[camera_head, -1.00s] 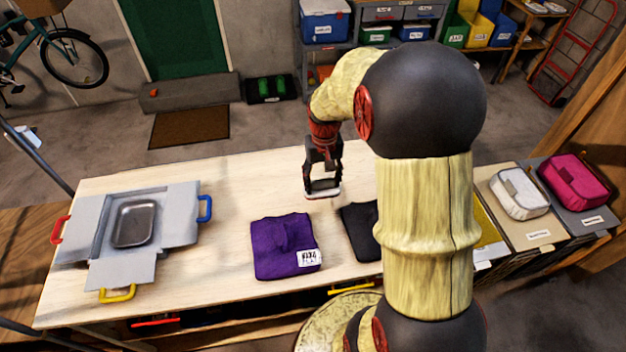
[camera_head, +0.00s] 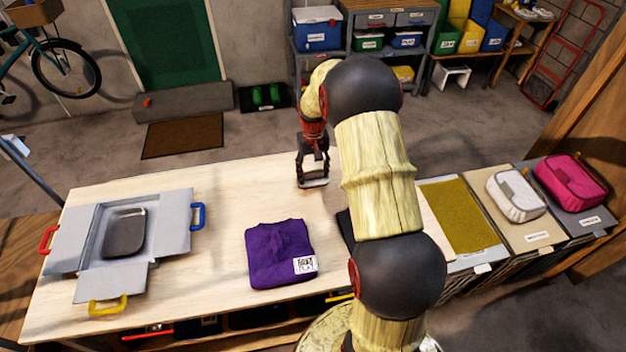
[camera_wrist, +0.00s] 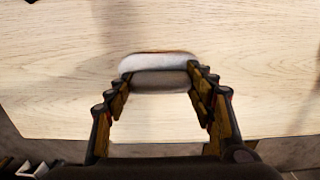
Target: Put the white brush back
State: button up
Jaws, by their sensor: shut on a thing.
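The white brush (camera_wrist: 158,63) is between the fingertips of my gripper (camera_wrist: 160,82) in the wrist view, and the fingers are shut on it. Its upper face looks white and its near side greyish; I see no bristles clearly. In the head view, my gripper (camera_head: 313,178) hangs over the far part of the pale wooden table (camera_head: 215,190), with a thin light edge of the brush (camera_head: 314,184) at its tips. I cannot tell whether the brush touches the tabletop.
A folded purple cloth (camera_head: 280,250) lies mid-table. A dark cloth is mostly hidden behind my arm. White (camera_head: 516,196) and pink (camera_head: 571,182) pouches sit at right. The table's back middle is clear.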

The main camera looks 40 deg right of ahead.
aim_at(313, 179)
jog(key=shift+w+d+f, duration=0.1)
jog(key=shift+w+f, duration=0.05)
jog(key=shift+f, duration=0.1)
jog(key=shift+f+b, duration=0.45)
jog(key=shift+f, duration=1.1)
jog(key=shift+f, duration=0.1)
jog(key=o, duration=1)
